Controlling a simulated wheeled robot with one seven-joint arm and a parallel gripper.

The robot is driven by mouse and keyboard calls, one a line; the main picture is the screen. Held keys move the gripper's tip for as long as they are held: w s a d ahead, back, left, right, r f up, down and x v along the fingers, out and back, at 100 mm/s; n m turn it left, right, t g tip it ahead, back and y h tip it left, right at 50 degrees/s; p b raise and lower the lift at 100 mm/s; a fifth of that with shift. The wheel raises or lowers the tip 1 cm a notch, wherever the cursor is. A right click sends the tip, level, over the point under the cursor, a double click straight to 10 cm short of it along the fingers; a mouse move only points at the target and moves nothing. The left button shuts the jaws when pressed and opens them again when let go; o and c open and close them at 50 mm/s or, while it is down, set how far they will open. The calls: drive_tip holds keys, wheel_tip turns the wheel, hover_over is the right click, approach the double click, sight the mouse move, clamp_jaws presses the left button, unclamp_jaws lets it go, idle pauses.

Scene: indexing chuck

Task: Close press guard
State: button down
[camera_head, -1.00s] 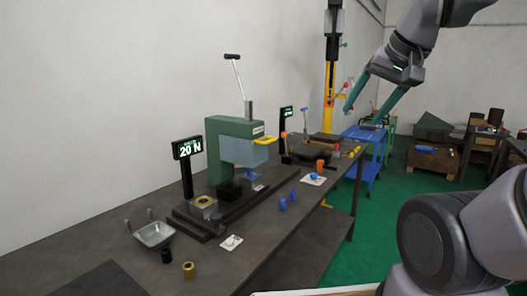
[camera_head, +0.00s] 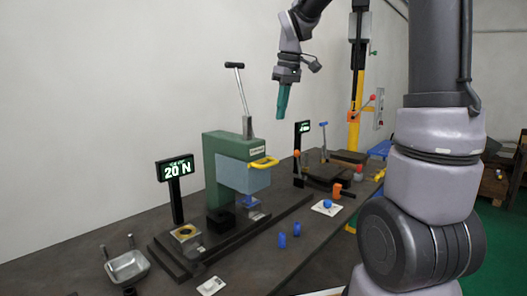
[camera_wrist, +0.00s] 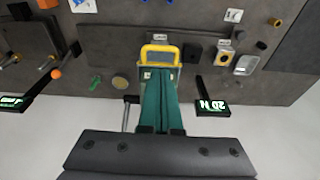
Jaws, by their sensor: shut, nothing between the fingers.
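The green press (camera_head: 222,160) stands on a dark base on the bench. Its clear bluish guard (camera_head: 243,177) sits at the front of the press head, with a yellow handle (camera_head: 264,163) at its upper front edge. The guard handle also shows in the wrist view (camera_wrist: 160,49). My gripper (camera_head: 281,116) is in the air above and to the right of the press, apart from it, fingers pointing down. In the wrist view its two teal fingers (camera_wrist: 157,85) lie side by side, shut and empty.
The press lever (camera_head: 241,90) rises above the head. A "20 N" display (camera_head: 175,170) stands left of the press. A metal tray (camera_head: 127,266), blue pieces (camera_head: 282,240) and a white card (camera_head: 212,285) lie on the bench. A second display (camera_head: 302,128) and fixture stand behind.

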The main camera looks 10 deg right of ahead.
approach(272, 164)
drive_tip(key=f, duration=0.2)
drive_tip(key=w+f, duration=0.1)
drive_tip(key=f, duration=0.1)
drive_tip(key=a+f, duration=0.1)
drive_tip(key=f, duration=0.1)
drive_tip(key=shift+w+f, duration=0.2)
drive_tip(key=shift+w, duration=0.15)
wheel_tip(272, 164, down, 11)
drive_tip(key=shift+s, duration=0.25)
